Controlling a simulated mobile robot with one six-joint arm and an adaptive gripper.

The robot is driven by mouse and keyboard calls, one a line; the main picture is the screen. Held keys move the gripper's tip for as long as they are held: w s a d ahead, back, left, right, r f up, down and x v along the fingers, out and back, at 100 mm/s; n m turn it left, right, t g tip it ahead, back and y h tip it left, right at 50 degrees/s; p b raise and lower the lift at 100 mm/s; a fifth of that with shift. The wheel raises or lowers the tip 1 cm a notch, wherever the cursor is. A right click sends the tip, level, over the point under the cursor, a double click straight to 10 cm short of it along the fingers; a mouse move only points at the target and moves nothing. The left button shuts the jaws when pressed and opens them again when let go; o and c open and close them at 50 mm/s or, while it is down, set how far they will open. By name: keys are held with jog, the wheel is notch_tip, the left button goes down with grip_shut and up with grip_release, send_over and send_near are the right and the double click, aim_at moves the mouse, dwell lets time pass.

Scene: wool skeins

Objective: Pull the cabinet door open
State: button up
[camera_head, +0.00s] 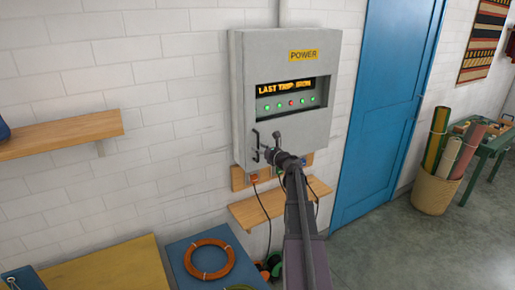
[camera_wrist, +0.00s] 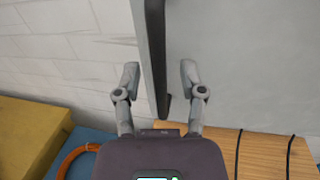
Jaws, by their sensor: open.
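The grey metal cabinet (camera_head: 240,95) hangs on the white wall, with a yellow POWER label and a lit display on its front. Its door looks shut. A dark upright handle (camera_head: 256,141) is at the lower left of the door. In the wrist view the handle (camera_wrist: 156,55) runs as a dark vertical bar between my fingers. My gripper (camera_head: 270,149) is at the cabinet's lower left front, by the handle. In the wrist view my gripper (camera_wrist: 159,78) is open, one finger on each side of the bar, with gaps showing on both sides.
A wooden shelf (camera_head: 245,211) with dark cables sits below the cabinet. Another shelf (camera_head: 60,135) is on the wall at left. A blue surface with an orange coil (camera_head: 210,259) stands below left. A blue door (camera_head: 385,100) is at right, with open floor before it.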

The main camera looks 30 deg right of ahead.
jog(key=shift+w, duration=0.45)
grip_shut()
jog(key=shift+a, duration=0.1)
jog(key=shift+s, duration=0.2)
